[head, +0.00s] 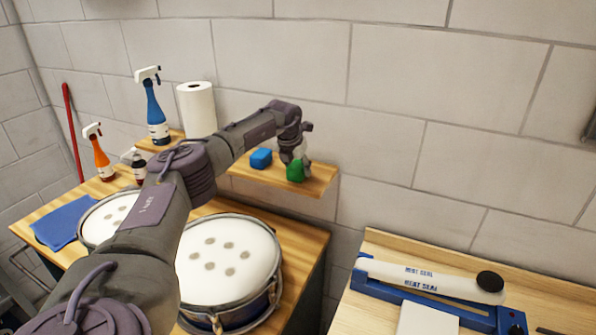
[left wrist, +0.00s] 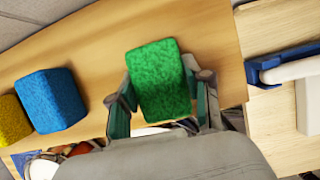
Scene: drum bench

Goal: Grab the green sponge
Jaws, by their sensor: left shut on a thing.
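The green sponge (head: 295,171) is at the right part of the wooden shelf in the head view. My left gripper (head: 293,158) is over it, coming from above. In the left wrist view the green sponge (left wrist: 160,82) sits between the two fingers of my left gripper (left wrist: 163,105), which is shut on it. I cannot tell whether the sponge still touches the shelf. My right gripper is not in view.
A blue sponge (head: 261,159) lies left of the green one on the shelf (head: 318,181); a yellow sponge (left wrist: 13,120) shows beyond it in the left wrist view. Drums (head: 228,262) stand below on the bench. A paper towel roll (head: 197,109) and spray bottles (head: 154,105) stand left.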

